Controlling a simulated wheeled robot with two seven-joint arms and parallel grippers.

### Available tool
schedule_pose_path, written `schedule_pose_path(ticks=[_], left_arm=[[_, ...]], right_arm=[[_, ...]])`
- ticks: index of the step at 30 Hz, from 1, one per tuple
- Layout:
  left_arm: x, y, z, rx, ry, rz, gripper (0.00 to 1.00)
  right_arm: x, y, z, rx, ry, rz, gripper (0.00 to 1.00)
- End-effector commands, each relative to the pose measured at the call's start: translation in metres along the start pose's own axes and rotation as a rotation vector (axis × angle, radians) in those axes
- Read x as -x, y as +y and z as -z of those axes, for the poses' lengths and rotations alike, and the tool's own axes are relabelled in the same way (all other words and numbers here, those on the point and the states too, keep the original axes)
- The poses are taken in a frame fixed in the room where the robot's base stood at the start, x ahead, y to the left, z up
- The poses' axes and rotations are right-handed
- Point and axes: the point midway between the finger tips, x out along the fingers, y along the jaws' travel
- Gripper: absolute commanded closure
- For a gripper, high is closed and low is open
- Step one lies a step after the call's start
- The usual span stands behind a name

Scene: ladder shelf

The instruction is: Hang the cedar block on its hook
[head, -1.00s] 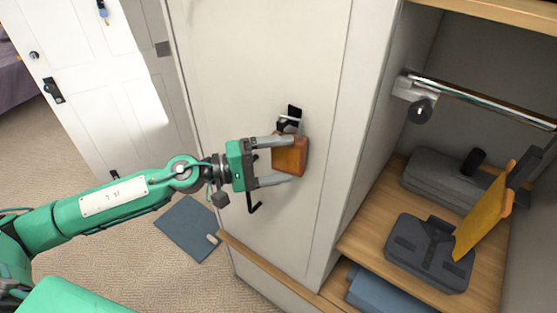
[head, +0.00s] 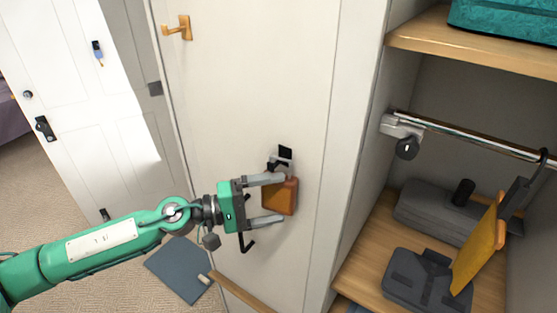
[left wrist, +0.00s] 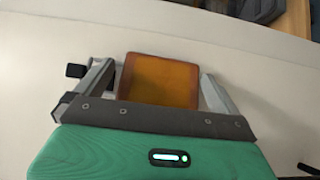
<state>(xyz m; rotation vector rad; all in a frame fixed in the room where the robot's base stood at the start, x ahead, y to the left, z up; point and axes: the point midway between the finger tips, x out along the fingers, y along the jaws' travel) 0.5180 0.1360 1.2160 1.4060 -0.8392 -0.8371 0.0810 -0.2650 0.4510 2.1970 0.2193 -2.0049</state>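The cedar block (head: 280,197), orange-brown and roughly square, is close against the white cabinet door just below a small dark hook (head: 285,153). The hook's lower part is close to the block's top; I cannot tell whether the block hangs from it. My left gripper (head: 284,199) is open around the block, one finger near its top and one below it. In the left wrist view the block (left wrist: 160,80) sits between the two spread fingers (left wrist: 157,88), with a gap visible beside it. My right gripper is not in view.
The open wardrobe on the right has a metal rail (head: 470,136), a wooden shelf (head: 368,257), grey cases and a yellow board (head: 475,250). A wooden handle (head: 178,29) is higher on the white door. A white room door (head: 75,120) stands at left.

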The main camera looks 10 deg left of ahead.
Motion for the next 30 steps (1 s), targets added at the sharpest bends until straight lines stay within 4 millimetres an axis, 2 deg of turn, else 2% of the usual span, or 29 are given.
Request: schedule_pose_path(ticks=[8, 19, 30], left_arm=[[0.008, -0.004, 0.001, 0.001, 0.002, 0.001, 0.0], [0.052, -0.008, 0.0, 0.001, 0.002, 0.002, 0.0], [0.088, -0.005, 0.0, 0.002, 0.001, 0.002, 0.0]], right_arm=[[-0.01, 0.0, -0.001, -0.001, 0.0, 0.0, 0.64], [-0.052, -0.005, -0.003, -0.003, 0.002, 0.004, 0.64], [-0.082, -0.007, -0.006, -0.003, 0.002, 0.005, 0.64]])
